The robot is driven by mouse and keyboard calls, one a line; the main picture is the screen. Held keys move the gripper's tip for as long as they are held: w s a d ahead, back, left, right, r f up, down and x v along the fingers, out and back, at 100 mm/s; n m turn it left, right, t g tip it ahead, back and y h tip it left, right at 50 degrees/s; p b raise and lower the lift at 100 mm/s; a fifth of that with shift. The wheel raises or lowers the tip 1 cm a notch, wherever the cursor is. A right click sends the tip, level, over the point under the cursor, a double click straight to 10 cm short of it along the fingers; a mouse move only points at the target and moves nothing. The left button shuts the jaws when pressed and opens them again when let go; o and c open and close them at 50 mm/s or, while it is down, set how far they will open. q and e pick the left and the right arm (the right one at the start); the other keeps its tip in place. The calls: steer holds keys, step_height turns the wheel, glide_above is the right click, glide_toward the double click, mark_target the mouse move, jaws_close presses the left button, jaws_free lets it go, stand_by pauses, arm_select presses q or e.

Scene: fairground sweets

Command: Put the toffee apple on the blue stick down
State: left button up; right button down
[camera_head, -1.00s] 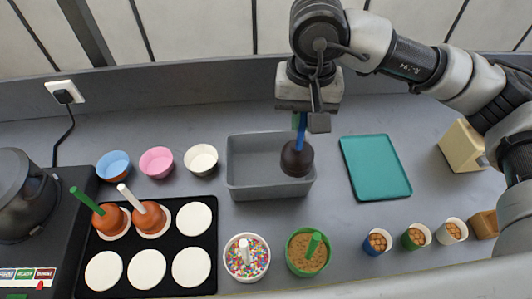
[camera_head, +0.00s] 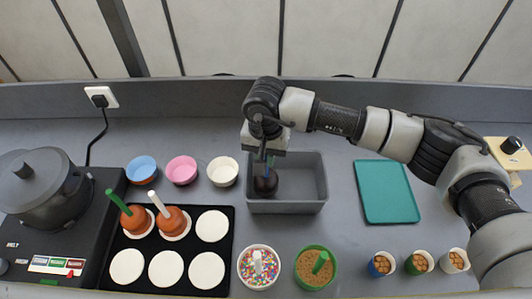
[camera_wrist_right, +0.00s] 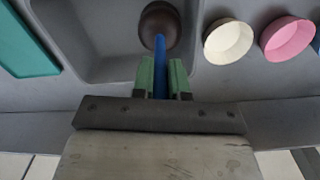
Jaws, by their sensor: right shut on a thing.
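The toffee apple on the blue stick (camera_head: 265,186) is dark brown and hangs upside-down-looking, stick up, at the left part of the grey bin (camera_head: 316,180). My right gripper (camera_head: 266,158) is shut on its blue stick, above the apple. In the right wrist view the green-padded fingertips (camera_wrist_right: 161,78) pinch the blue stick (camera_wrist_right: 160,55), with the brown apple (camera_wrist_right: 158,25) beyond it near the bin wall. I cannot tell whether the apple touches the bin floor. My left gripper is not in view.
Two orange-brown apples, on a green stick (camera_head: 132,216) and a white stick (camera_head: 171,220), stand on white discs on a black tray (camera_head: 140,247). Cups of sprinkles (camera_head: 252,274) and crumbs (camera_head: 310,277) stand in front. A teal tray (camera_head: 388,195) lies empty at right.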

steer(key=shift+f, duration=0.6)
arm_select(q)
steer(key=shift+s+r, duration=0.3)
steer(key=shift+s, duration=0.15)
arm_select(e)
steer(key=shift+f, duration=0.1)
steer(key=shift+f, duration=0.1)
steer(key=c, duration=1.1)
jaws_free()
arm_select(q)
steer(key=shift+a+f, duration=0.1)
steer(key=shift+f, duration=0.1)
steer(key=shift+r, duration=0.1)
